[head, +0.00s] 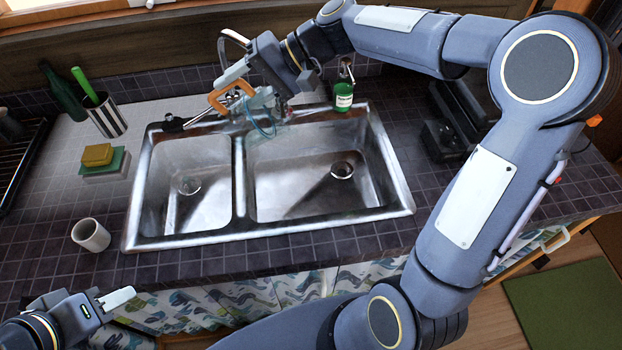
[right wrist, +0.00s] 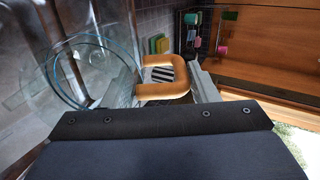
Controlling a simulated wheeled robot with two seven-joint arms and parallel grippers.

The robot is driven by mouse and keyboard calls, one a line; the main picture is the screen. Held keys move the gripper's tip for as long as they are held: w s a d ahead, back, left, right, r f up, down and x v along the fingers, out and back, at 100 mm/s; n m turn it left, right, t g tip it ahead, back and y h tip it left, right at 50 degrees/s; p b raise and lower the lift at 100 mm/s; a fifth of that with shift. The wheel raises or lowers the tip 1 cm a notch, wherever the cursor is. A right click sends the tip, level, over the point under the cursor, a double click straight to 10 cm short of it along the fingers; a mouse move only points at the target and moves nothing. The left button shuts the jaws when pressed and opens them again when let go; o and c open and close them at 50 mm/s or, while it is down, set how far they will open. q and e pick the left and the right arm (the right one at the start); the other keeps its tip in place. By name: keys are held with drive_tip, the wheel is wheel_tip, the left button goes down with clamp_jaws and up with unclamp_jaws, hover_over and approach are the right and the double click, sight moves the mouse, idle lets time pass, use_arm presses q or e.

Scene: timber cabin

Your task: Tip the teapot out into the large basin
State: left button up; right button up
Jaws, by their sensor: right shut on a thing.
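The teapot is clear glass (head: 262,110) with an orange handle (head: 217,99). It is above the back edge of the sink, near the divider and the tap. My right gripper (head: 232,82) is shut on the handle; the right wrist view shows the handle (right wrist: 165,90) between the jaws and the glass body (right wrist: 88,72) to the left. Its exact tilt and contents are hard to make out. The large basin (head: 300,190) is the right one of the steel sink and looks empty. My left gripper (head: 118,318) is at the lower left, apart from everything, and looks open and empty.
The small basin (head: 190,195) is left of the large one. A tap head (head: 172,123) lies over the back left rim. A green soap bottle (head: 343,95) stands behind the large basin. A white mug (head: 90,235), sponges (head: 98,156) and a striped cup (head: 108,117) stand left.

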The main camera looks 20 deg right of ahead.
wheel_tip(320, 180, down, 16)
drive_tip(key=a+h+b, duration=0.1)
drive_tip(key=b, duration=1)
drive_tip(key=w+a+f+g+h+p, duration=0.1)
drive_tip(key=a+f+h+p, duration=0.1)
drive_tip(key=a+h+p, duration=0.3)
drive_tip(key=w+a+f+g+h+p, duration=0.1)
drive_tip(key=a+h+p, duration=0.4)
drive_tip(key=p, duration=0.6)
drive_tip(key=shift+w+a+f+g+h, duration=0.3)
drive_tip(key=shift+w+a+f, duration=0.25)
drive_tip(key=shift+a, duration=0.3)
drive_tip(key=shift+s+f, duration=0.1)
